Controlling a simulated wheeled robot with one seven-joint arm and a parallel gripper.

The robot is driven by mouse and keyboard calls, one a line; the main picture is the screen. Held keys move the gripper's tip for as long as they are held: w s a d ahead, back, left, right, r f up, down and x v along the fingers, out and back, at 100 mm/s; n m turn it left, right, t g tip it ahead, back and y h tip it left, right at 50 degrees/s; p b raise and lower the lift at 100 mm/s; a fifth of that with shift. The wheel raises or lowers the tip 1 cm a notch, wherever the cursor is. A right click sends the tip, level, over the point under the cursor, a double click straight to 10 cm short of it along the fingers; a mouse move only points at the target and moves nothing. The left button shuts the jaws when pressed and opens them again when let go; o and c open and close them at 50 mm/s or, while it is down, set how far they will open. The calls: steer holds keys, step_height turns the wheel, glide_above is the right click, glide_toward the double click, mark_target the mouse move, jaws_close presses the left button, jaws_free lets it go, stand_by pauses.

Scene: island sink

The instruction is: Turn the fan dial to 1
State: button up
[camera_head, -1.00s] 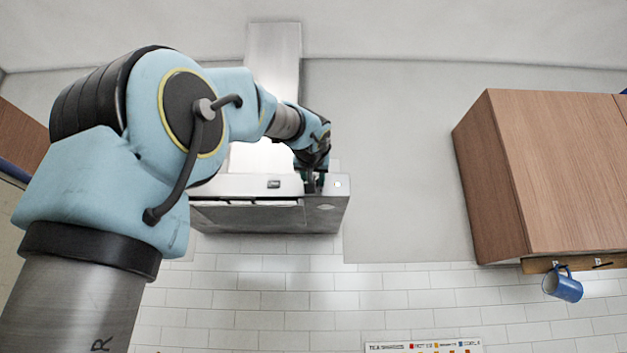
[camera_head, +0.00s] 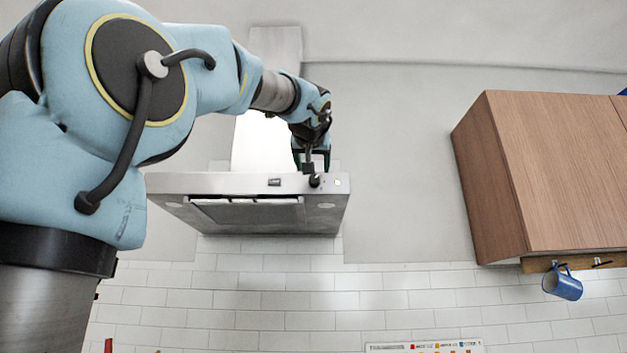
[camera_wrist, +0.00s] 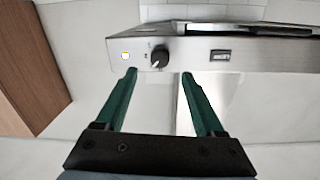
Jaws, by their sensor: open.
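The range hood (camera_head: 170,184) is a steel box on the back wall with a narrow front panel. Its fan dial is a round black knob (camera_head: 315,181) near the right end of that panel. In the wrist view the dial (camera_wrist: 160,57) has a light pointer mark and lies between the two green fingers, just beyond their tips. My gripper (camera_wrist: 159,73) is open and empty, apart from the dial. In the head view my gripper (camera_head: 312,168) is just above the dial. The dial's numbers are too small to read.
A small lit button (camera_wrist: 125,56) and a dark rectangular switch (camera_wrist: 220,55) flank the dial. A wooden cabinet (camera_head: 540,170) with a blue mug (camera_head: 562,285) hanging beneath is at the right. The wall between is clear.

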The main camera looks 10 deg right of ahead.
steer(key=shift+b+v, duration=0.35)
steer(key=shift+v, duration=1.6)
steer(key=w+f+g+y, duration=0.15)
steer(key=w+f, duration=0.25)
steer(key=f, duration=0.5)
steer(key=w+f+g, duration=0.2)
steer(key=w+f, duration=0.2)
steer(key=f, duration=0.5)
steer(key=a+f+g+y+p, duration=0.1)
steer(key=a+f+g, duration=0.15)
steer(key=f, duration=0.85)
steer(key=a+f+g+y+p, duration=0.15)
steer(key=a+f, duration=0.25)
steer(key=f, duration=0.8)
steer(key=s+a+f+n+g, duration=0.1)
steer(key=s+a+f+g, duration=0.1)
steer(key=s+f, duration=0.4)
steer(key=s+a+f+g, duration=0.3)
steer(key=s+a+f, duration=0.2)
steer(key=f, duration=0.7)
steer(key=s+a+f+n+g, duration=0.1)
steer(key=s+a+f+g, duration=0.2)
steer(key=s+f, duration=0.5)
steer(key=shift+a+f+n, duration=0.3)
steer(key=shift+a+f, duration=0.45)
steer(key=shift+f, duration=0.1)
